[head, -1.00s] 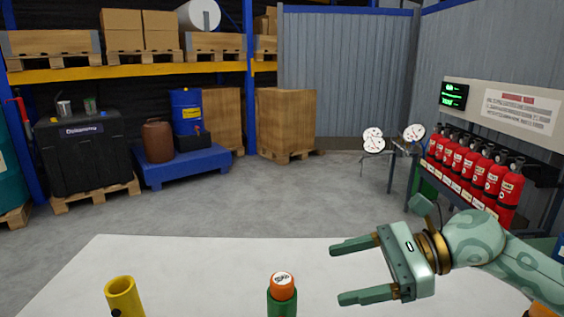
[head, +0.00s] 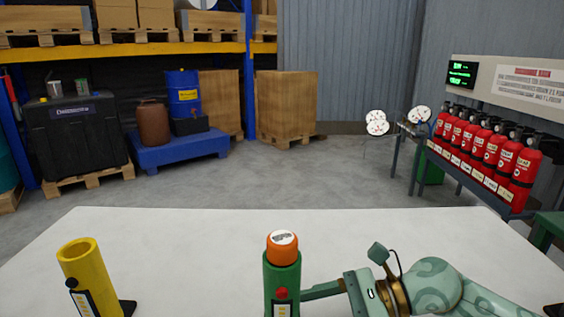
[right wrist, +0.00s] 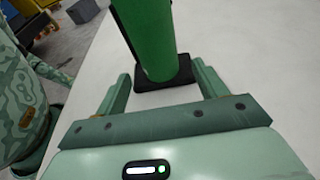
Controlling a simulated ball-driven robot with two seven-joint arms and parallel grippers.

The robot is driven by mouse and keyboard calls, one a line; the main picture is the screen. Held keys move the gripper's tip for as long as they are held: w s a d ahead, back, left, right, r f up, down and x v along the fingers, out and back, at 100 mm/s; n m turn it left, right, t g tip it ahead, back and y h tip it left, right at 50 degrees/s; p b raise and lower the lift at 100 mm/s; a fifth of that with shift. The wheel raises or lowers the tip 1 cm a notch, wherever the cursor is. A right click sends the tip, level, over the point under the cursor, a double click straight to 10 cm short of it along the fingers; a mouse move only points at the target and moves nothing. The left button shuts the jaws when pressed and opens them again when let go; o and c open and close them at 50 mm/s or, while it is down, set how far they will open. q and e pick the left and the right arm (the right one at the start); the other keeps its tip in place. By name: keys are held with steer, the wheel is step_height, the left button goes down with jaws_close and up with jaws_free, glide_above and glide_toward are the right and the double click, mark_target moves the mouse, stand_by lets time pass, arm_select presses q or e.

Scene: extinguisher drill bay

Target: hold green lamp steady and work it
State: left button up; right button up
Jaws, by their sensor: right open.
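The green lamp (head: 282,275) stands upright on the white table, with an orange cap and a red button on its side. In the right wrist view its green body (right wrist: 150,40) rises from a dark square base. My right gripper (right wrist: 161,70) is open, with one finger on either side of the lamp's lower body; I cannot tell if either touches it. In the head view only one finger shows clearly, reaching the lamp's right side; the other is hidden. My left gripper is not in view.
A yellow tube-shaped lamp (head: 80,268) with a dark base stands on the white table (head: 200,235), left of the green one. The table between and behind them is clear. A rack of red extinguishers (head: 480,150) stands beyond, at the right.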

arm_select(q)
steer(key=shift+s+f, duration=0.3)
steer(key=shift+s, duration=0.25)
arm_select(e)
steer(key=shift+x, duration=2.35)
steer(key=c, duration=0.9)
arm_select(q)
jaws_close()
arm_select(e)
steer(key=shift+c, duration=0.2)
